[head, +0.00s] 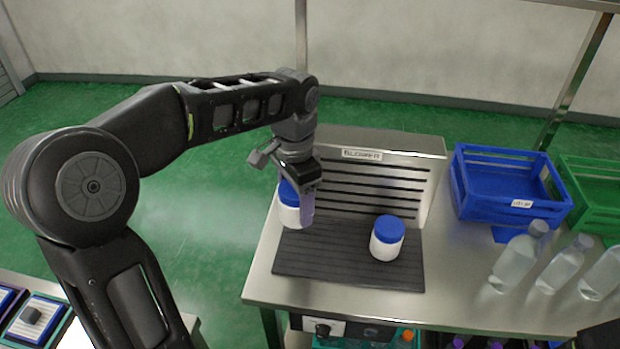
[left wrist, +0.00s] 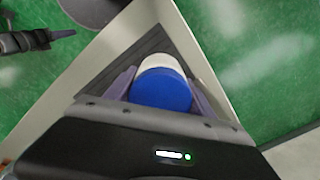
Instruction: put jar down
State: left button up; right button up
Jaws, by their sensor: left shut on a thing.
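My left gripper (head: 304,196) is shut on a white jar with a blue lid (head: 290,194), at the left end of the dark ribbed mat (head: 320,265). The jar is upright; I cannot tell whether its base touches the mat. In the left wrist view the blue lid (left wrist: 161,90) sits between the two fingers (left wrist: 160,95). A second white jar with a blue lid (head: 387,238) stands on the right part of the mat, apart from the gripper. My right gripper is not in view.
A slotted metal blower panel (head: 420,175) stands behind the mat. A blue crate (head: 510,208) and a green crate (head: 597,215) stand at the right. Several clear bottles (head: 518,258) stand in front of them. The steel table (head: 455,290) is bare between mat and bottles.

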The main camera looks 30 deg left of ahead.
pick_arm(q)
jog(key=w+d+f+n, duration=0.2)
jog(key=f, duration=0.1)
jog(key=w+d+f+n, duration=0.2)
jog(key=d+f, duration=0.1)
jog(key=w+d+f+n, duration=0.2)
jog(key=w+d+f, duration=0.1)
jog(key=shift+w+f, duration=0.1)
jog(key=shift+f, duration=0.1)
